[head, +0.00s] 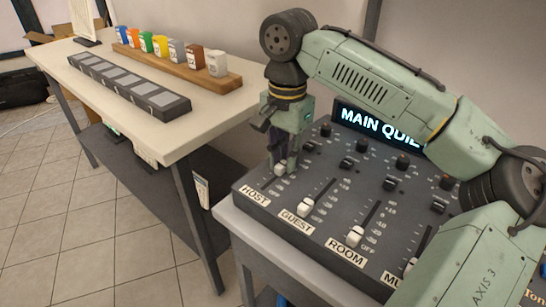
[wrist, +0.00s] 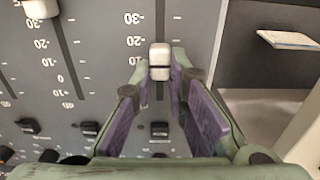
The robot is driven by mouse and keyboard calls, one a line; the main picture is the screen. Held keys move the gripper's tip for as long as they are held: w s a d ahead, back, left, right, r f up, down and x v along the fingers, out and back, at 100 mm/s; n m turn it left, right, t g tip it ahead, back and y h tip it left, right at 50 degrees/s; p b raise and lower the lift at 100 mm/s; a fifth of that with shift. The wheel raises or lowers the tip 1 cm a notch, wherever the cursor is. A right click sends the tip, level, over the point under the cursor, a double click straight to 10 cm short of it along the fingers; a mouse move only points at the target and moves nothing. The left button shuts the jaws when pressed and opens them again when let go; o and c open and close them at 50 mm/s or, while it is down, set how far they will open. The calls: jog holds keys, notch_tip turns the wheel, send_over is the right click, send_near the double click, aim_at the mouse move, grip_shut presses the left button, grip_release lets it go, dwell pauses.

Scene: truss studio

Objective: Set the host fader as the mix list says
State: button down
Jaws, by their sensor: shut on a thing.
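My gripper (head: 284,160) is over the HOST channel at the left end of the mixing desk (head: 243,184). Its purple-padded fingers are shut on the white host fader cap (wrist: 160,54); the cap also shows in the head view (head: 280,168). The HOST label (head: 255,196) lies at the near edge. A lit display (head: 380,128) reads "MAIN QUI…", its end hidden by my arm. No mix list is readable.
White guest (head: 305,207) and room (head: 355,236) fader caps stand to the right, with black knobs beyond. A small card (head: 201,188) hangs by the desk.

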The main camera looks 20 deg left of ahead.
jog(key=shift+w+d, duration=0.1)
jog(key=shift+w, duration=0.2)
jog(key=c, duration=1.6)
grip_release()
jog(key=shift+o, duration=0.2)
notch_tip(320, 180, up, 12)
